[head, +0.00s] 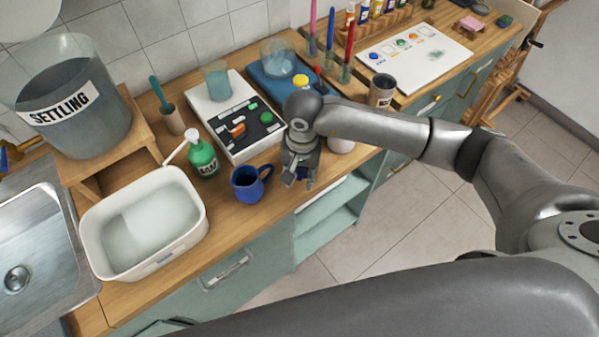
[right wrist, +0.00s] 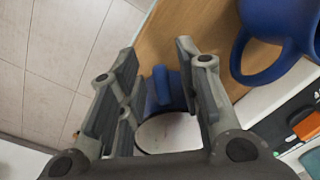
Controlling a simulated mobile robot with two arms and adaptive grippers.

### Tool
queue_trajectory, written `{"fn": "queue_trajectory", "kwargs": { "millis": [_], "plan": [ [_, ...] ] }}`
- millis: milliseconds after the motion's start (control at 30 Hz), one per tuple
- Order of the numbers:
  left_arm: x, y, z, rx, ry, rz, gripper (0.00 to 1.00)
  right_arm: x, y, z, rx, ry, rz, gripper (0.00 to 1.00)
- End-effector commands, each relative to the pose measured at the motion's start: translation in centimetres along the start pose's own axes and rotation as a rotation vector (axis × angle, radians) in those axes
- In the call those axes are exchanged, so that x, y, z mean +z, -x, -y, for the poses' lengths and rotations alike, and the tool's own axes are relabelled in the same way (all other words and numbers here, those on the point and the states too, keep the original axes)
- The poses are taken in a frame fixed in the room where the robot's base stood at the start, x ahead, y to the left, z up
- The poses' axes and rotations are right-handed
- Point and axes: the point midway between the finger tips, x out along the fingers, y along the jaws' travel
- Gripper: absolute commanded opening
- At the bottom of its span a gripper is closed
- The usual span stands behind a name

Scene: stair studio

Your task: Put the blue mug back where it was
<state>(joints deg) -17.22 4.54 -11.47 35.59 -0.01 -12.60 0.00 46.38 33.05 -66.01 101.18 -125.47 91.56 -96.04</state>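The blue mug (head: 248,185) stands upright on the wooden counter near its front edge, right of the green pump bottle. Its handle points right, towards my right gripper (head: 298,178). That gripper is just right of the mug, apart from it, pointing down near the counter edge. In the right wrist view its fingers (right wrist: 155,58) are open, and the mug (right wrist: 275,30) with its handle is outside them at the upper right. My left gripper is not in view.
A white basin (head: 190,240) and green pump bottle (head: 203,158) stand left of the mug. A panel with coloured buttons (head: 222,97) is behind it. A white round container (head: 341,144) stands just right of my right gripper. Open teal shelves (head: 330,215) are below the edge.

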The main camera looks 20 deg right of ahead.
Motion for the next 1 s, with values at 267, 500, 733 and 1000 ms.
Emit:
{"fn": "queue_trajectory", "kwargs": {
  "millis": [267, 500, 733, 1000],
  "plan": [
    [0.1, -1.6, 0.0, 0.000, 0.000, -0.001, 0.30, -0.2, 3.5, 0.1, -0.004, 0.001, -0.007, 0.32],
    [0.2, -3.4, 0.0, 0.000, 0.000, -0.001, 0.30, -0.2, 8.4, 0.1, -0.004, 0.000, -0.006, 0.32],
    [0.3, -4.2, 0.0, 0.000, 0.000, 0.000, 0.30, -0.1, 11.4, 0.1, -0.002, 0.000, -0.002, 0.32],
    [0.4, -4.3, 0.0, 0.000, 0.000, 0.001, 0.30, 0.0, 12.2, 0.0, 0.000, 0.000, 0.000, 0.32]
  ]
}}
